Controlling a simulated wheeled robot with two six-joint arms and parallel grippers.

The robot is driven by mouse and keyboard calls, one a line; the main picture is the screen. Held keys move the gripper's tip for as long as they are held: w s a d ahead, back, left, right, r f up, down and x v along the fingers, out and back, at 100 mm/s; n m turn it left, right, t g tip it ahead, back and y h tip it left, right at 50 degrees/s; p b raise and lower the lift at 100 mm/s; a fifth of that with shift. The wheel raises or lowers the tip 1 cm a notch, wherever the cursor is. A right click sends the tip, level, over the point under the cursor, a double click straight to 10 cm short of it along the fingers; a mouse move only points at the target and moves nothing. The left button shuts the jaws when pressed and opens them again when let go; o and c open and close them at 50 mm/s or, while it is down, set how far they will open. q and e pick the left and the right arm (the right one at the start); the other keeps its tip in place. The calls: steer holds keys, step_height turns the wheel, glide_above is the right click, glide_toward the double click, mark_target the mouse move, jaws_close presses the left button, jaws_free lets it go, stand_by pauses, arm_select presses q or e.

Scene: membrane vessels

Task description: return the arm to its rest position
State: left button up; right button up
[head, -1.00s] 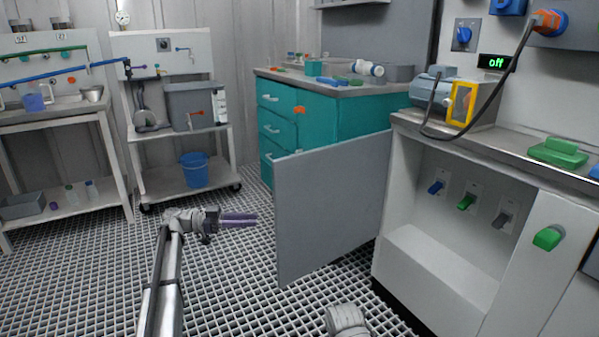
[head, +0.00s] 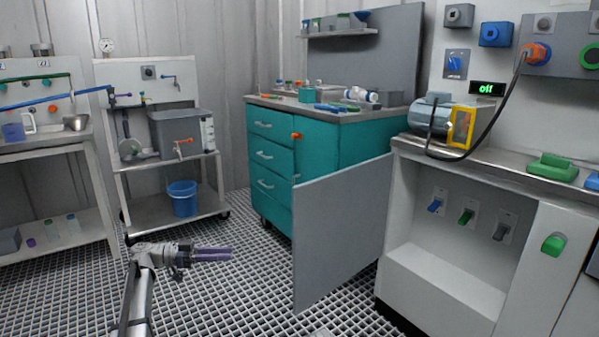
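My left arm comes up from the bottom left of the head view. Its gripper (head: 213,254) points right, with purple fingers over the grated floor. The fingers show nearly edge-on, close together, and nothing is visible between them. I cannot tell whether they are open or shut. The gripper is clear of the open grey door panel (head: 342,232) to its right. My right gripper is not in view.
The grey door stands out from the white cabinet (head: 440,283), in front of the teal drawer unit (head: 270,155). A wheeled cart with a blue bucket (head: 183,199) stands behind my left gripper. Bare grated floor (head: 235,300) lies between gripper and door.

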arm_select(q)
steer(key=s+d+f+n+g+y+p, duration=0.25)
steer(key=s+d+y+p, duration=0.2)
steer(key=s+d, duration=0.4)
steer(key=s+d+f+n+g+y+p, duration=0.2)
steer(key=s+d+n+y+p, duration=0.25)
steer(key=s+d, duration=0.45)
steer(key=s+a+r+n+t+y+p, duration=0.2)
steer(key=s+n+y+p, duration=0.3)
steer(key=s+y+p, duration=0.75)
step_height(320, 180, up, 37)
steer(key=s+h+p, duration=0.1)
steer(key=h+p, duration=0.2)
steer(key=p, duration=3.1)
steer(key=shift+s+d+r, duration=0.15)
steer(key=shift+s+d, duration=0.2)
